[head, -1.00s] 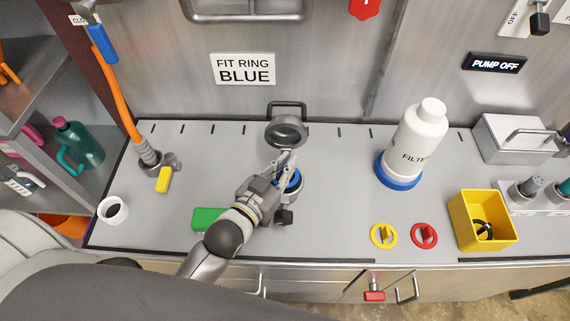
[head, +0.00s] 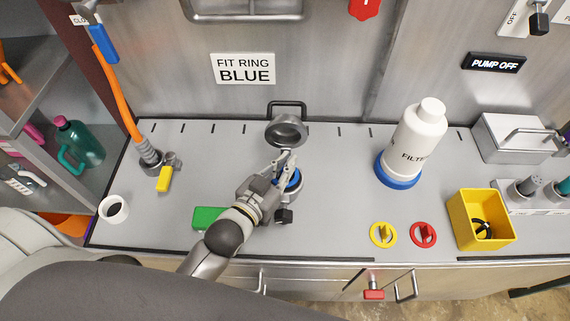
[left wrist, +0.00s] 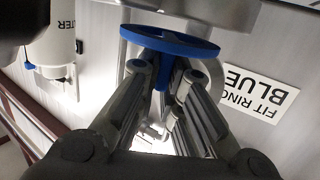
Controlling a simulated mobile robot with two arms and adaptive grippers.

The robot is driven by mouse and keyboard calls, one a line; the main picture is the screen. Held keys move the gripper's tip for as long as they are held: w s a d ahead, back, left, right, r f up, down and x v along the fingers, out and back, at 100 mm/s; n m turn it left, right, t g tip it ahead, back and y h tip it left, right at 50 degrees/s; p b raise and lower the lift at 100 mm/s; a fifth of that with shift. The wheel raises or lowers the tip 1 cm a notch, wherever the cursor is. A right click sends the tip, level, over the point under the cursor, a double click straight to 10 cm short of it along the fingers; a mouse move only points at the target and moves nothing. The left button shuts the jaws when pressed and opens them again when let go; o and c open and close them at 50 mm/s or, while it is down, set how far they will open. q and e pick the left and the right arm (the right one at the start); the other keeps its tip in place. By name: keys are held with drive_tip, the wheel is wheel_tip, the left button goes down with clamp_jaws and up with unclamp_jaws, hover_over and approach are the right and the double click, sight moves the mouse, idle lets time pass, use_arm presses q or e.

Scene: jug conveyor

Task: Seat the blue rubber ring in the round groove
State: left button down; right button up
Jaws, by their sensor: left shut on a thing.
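The blue rubber ring (head: 294,180) lies at the mouth of a round metal housing (head: 293,196) on the counter, partly hidden by my left gripper (head: 285,163). The left wrist view shows the ring (left wrist: 168,39) nearly edge-on against a metal part, with a blue tab reaching down between the fingertips of my left gripper (left wrist: 167,72). That gripper is shut on the ring by this tab. The round groove is hidden, so I cannot tell how deep the ring sits. The housing's round lid (head: 287,132) stands open behind it. My right gripper is not in view.
A white filter bottle (head: 417,135) with a blue base stands to the right. A green block (head: 207,218) lies beside my left arm.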

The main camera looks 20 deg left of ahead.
use_arm(q)
drive_tip(key=shift+p, duration=0.3)
drive_tip(key=shift+f+b, duration=0.75)
drive_tip(key=shift+f, duration=0.35)
drive_tip(key=c, duration=1.5)
unclamp_jaws()
drive_tip(key=shift+s+f, duration=0.15)
drive_tip(key=shift+s, duration=0.25)
drive_tip(key=v, duration=1.1)
drive_tip(key=shift+r, duration=0.4)
drive_tip(key=shift+s, duration=0.15)
